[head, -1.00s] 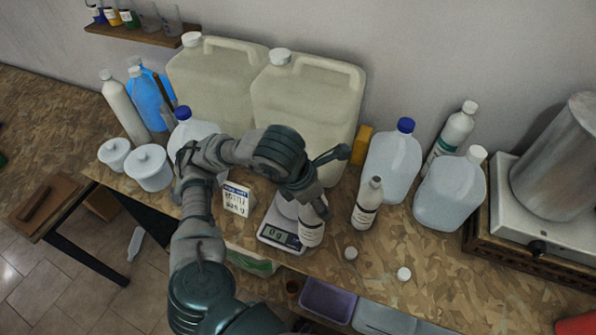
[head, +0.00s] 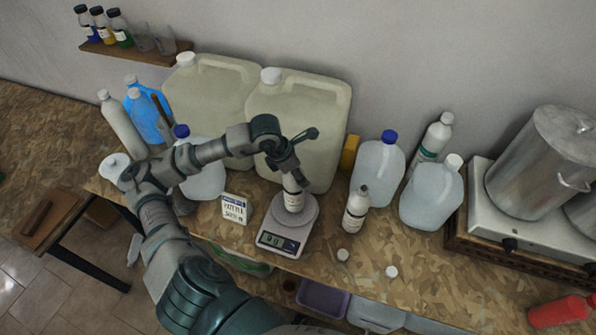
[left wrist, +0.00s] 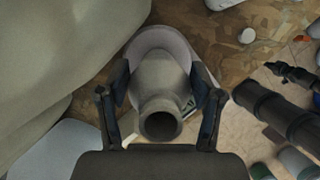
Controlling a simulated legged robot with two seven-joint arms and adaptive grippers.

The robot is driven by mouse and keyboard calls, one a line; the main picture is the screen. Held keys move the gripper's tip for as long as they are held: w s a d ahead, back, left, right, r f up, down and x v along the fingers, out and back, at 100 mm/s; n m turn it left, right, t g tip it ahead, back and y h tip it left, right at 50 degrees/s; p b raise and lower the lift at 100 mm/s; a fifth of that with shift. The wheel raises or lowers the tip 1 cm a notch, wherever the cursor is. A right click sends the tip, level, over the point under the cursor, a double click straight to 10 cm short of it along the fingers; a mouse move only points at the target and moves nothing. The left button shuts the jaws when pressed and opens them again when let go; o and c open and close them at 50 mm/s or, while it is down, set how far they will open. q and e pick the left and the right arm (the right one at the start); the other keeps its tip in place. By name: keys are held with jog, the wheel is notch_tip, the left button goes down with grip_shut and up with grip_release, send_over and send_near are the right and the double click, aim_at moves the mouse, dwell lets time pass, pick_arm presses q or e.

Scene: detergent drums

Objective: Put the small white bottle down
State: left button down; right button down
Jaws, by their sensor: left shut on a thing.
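My right gripper is not in view.
A similar small bottle (head: 356,210) stands right of the scale, with two white caps (head: 391,271) on the bench in front. A labelled white box (head: 235,208) is close on the left. Large jerrycans (head: 300,125) stand behind.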

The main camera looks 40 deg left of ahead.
pick_arm(q)
jog(key=shift+a+f, duration=0.35)
jog(key=shift+f, duration=0.15)
jog(key=shift+c, duration=0.9)
grip_release()
jog(key=shift+d, duration=0.35)
jog(key=shift+r, duration=0.1)
jog(key=v, duration=1.2)
jog(key=shift+b, duration=0.45)
jog(key=shift+a, duration=0.3)
